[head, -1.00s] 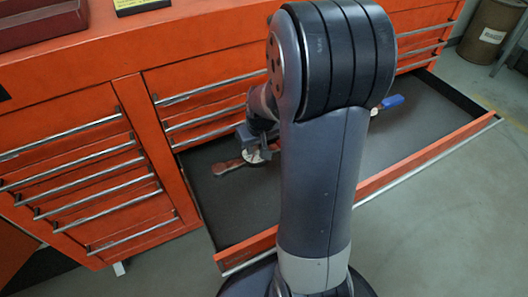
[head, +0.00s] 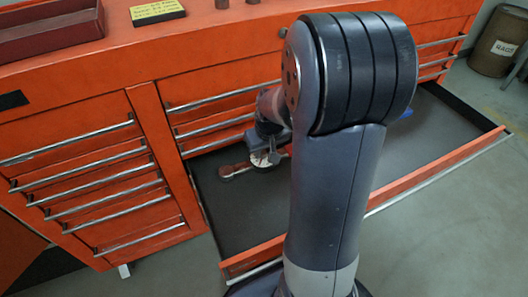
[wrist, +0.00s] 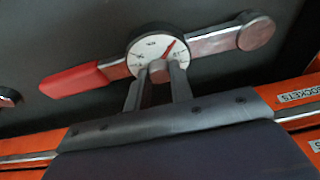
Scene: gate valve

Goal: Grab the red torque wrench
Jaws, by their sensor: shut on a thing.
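The torque wrench (wrist: 204,42) has a red handle, a round white dial with a red needle and a rounded metal head. In the wrist view its handle points left and its head right. My gripper (wrist: 158,76) is shut on the wrench at the dial, with one finger on each side of the bar. In the head view the dial and the head end of the torque wrench (head: 232,171) show inside the open drawer, and my gripper (head: 268,156) is over them. I cannot tell whether the wrench is off the drawer floor.
The open drawer (head: 240,215) has a dark floor and an orange front edge (head: 430,168). A reddish tool end (wrist: 7,98) shows at the wrist view's left edge. Closed orange drawers (head: 85,185) stand at left.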

